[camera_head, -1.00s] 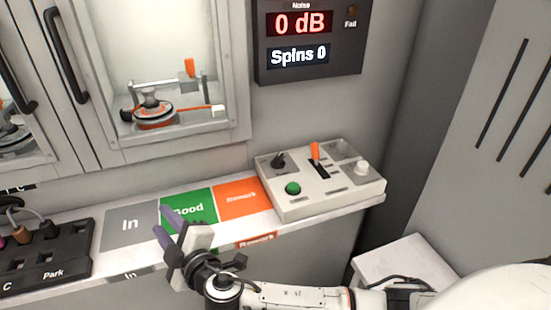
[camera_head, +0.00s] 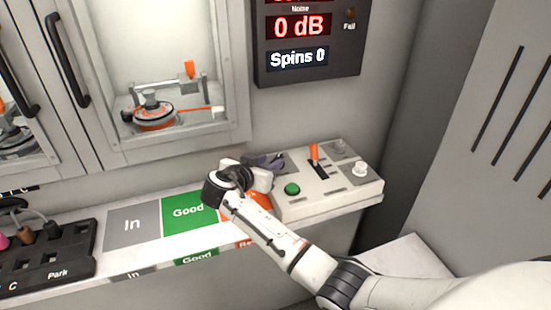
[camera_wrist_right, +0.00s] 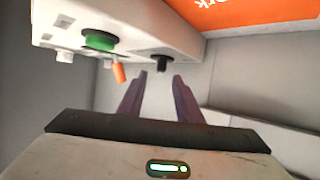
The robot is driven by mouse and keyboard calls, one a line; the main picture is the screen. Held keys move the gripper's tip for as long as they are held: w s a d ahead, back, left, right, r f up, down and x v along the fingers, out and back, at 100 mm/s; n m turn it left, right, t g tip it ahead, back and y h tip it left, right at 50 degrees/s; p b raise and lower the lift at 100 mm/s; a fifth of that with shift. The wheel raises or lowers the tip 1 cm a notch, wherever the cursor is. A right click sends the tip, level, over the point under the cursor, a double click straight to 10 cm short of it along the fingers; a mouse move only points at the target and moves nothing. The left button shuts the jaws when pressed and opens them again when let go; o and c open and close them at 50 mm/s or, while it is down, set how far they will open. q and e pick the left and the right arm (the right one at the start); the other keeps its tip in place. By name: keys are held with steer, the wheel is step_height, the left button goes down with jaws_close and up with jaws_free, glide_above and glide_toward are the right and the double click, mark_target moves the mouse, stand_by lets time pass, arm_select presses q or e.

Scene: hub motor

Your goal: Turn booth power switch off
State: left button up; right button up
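The control box (camera_head: 325,202) sits on the right end of the shelf. It has a green button (camera_head: 292,188), an orange lever (camera_head: 314,153) and a white knob (camera_head: 360,169). A black switch (camera_wrist_right: 162,62) near its left back corner, apparently the power switch, is hidden behind my right gripper in the head view. My right gripper (camera_head: 277,162) is at that corner. In the wrist view its two purple fingers are apart, with the black switch just beyond and between their tips. I cannot tell whether they touch it. My left gripper is out of view.
The shelf has "In" (camera_head: 132,226), "Good" (camera_head: 187,210) and orange Rework areas, all empty. A black rack (camera_head: 58,262) stands at the left. A booth window (camera_head: 175,60) and a display (camera_head: 305,75) reading 0 dB and Spins 0 are behind.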

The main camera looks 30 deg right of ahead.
mark_target(277, 158)
steer(key=x, duration=0.5)
jaws_close()
